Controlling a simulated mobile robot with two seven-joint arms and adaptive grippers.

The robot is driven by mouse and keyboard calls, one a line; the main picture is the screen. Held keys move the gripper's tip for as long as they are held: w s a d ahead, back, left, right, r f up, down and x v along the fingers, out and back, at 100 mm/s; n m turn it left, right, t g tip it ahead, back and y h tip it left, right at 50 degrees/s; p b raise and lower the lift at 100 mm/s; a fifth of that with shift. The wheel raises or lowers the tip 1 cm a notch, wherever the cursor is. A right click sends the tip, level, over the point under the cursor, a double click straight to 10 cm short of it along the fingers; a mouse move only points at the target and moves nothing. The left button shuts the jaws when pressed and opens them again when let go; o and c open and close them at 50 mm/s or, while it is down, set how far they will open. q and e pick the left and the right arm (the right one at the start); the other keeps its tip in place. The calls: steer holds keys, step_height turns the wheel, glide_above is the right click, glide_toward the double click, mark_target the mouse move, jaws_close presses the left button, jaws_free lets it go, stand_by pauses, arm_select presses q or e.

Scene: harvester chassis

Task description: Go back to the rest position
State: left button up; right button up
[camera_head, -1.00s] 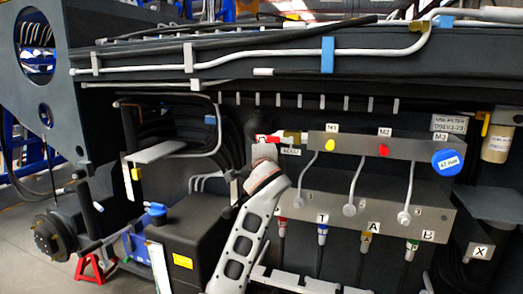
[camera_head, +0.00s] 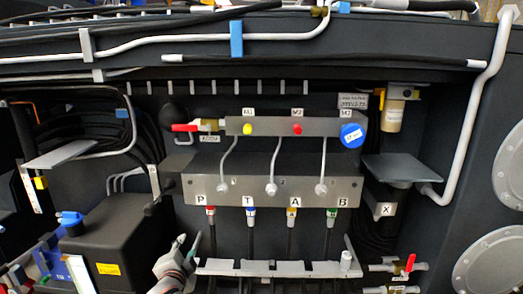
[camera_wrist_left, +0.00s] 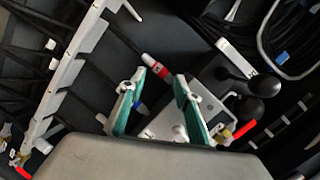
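My left gripper (camera_head: 188,246) shows at the bottom of the head view, left of the centre, low in front of the chassis and below the left end of the manifold block (camera_head: 290,189). In the left wrist view its two green-padded fingers (camera_wrist_left: 160,98) stand apart with a gap between them. I see nothing held there. A red valve handle (camera_head: 185,128) points left at the upper manifold and is apart from the gripper in the head view. My right gripper is not in view.
Hoses labelled P, T, A and B hang under the manifold block. A grey rail (camera_head: 280,268) runs below them. A black tank (camera_head: 108,235) stands at the lower left. A grey shelf (camera_head: 402,168) juts out at the right. A second red-handled valve (camera_head: 410,263) sits lower right.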

arm_select(q)
steer(key=s+d+f+n+g+h, duration=0.1)
steer(key=s+f+n+g+h, duration=0.15)
steer(key=s+f, duration=1.45)
steer(key=s+d+f+n+h, duration=0.1)
steer(key=s+f+n, duration=0.1)
steer(key=s, duration=0.7)
steer(key=s+d+f+n+g+h, duration=0.1)
steer(key=s+f+n, duration=0.1)
steer(key=s+f, duration=0.3)
steer(key=s, duration=0.4)
